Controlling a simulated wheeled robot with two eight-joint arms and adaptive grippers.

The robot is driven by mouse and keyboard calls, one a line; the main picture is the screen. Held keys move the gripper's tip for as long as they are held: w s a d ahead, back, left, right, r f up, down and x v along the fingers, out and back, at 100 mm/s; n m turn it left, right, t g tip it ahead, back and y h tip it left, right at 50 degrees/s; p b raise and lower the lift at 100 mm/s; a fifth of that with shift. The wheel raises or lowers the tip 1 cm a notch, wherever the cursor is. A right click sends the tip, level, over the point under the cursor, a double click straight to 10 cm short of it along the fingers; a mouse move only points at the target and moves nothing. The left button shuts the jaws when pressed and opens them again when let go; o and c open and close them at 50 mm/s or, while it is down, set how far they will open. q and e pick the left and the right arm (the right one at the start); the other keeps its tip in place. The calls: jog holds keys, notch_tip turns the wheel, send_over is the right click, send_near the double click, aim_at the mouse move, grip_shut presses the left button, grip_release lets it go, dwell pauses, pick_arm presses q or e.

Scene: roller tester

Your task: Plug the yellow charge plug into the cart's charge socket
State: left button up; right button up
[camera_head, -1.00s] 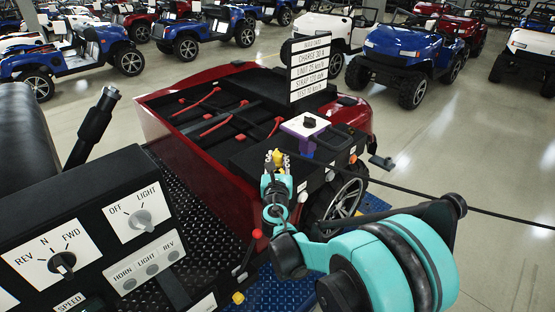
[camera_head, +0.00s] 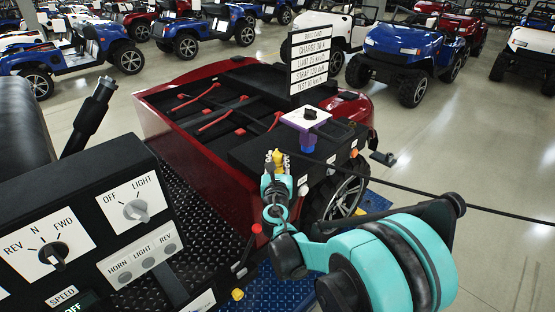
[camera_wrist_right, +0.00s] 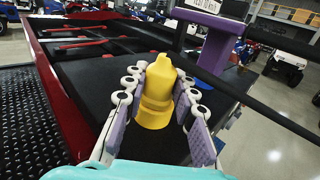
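My right gripper (camera_head: 277,166) reaches in over the front right part of the red cart (camera_head: 180,131). In the right wrist view its two fingers (camera_wrist_right: 157,105) close around the yellow charge plug (camera_wrist_right: 155,91), which stands with its narrow end away from the palm. The plug (camera_head: 278,157) shows small at the fingertips in the head view, above the cart's black deck. A purple stand with a white top (camera_head: 308,120) is just beyond the gripper. I cannot make out the charge socket. My left gripper is not in view.
A board with printed lines (camera_head: 310,62) stands upright on the cart. A dark cable (camera_head: 430,194) runs across to the right. A control panel (camera_head: 95,235) with knobs fills the lower left. Other parked carts (camera_head: 405,55) stand behind, with open floor at right.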

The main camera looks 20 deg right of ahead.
jog(key=o, duration=0.5)
jog(key=v, duration=1.2)
